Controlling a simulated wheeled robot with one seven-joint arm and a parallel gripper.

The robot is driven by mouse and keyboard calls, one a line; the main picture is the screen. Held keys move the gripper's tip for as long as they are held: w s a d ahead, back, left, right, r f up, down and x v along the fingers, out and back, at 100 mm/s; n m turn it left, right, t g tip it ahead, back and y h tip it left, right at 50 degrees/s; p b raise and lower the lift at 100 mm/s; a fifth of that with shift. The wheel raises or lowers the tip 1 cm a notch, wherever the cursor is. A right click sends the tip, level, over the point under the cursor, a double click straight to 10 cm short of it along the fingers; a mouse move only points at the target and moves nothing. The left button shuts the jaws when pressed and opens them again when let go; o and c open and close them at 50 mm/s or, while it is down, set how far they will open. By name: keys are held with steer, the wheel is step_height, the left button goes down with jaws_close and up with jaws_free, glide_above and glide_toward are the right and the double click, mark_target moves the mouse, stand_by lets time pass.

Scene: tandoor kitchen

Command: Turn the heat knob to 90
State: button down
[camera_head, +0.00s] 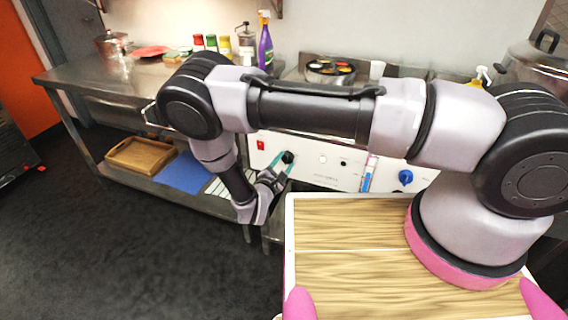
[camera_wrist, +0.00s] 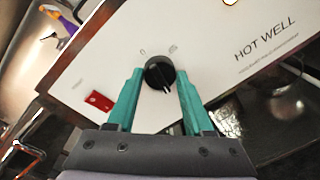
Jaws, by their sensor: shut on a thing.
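The black heat knob (camera_wrist: 157,69) is on the white front panel (camera_wrist: 215,55), which reads "HOT WELL" in the wrist view. A pale pointer line on the knob points towards the bottom of that picture, slightly right. Small marks are printed on the panel above the knob, too small to read. My gripper (camera_wrist: 160,79) has its teal fingers on either side of the knob and is shut on it. In the head view my gripper (camera_head: 281,162) reaches the panel from the left, and the dark knob (camera_head: 288,157) shows at its fingertips.
A red switch (camera_wrist: 99,100) is left of the knob. A blue knob (camera_head: 405,177) and a blue thermometer-like strip (camera_head: 369,173) are farther right. Bottles, including a purple spray bottle (camera_head: 265,45), stand on the counter. A wooden tray (camera_head: 145,172) lies on the lower shelf.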

steer(key=shift+m+y, duration=0.3)
steer(key=shift+m, duration=1.5)
steer(key=shift+c, duration=1.5)
jaws_free()
steer(key=shift+s, duration=0.15)
steer(key=v, duration=1)
steer(key=shift+s, duration=0.25)
steer(key=shift+a, duration=0.1)
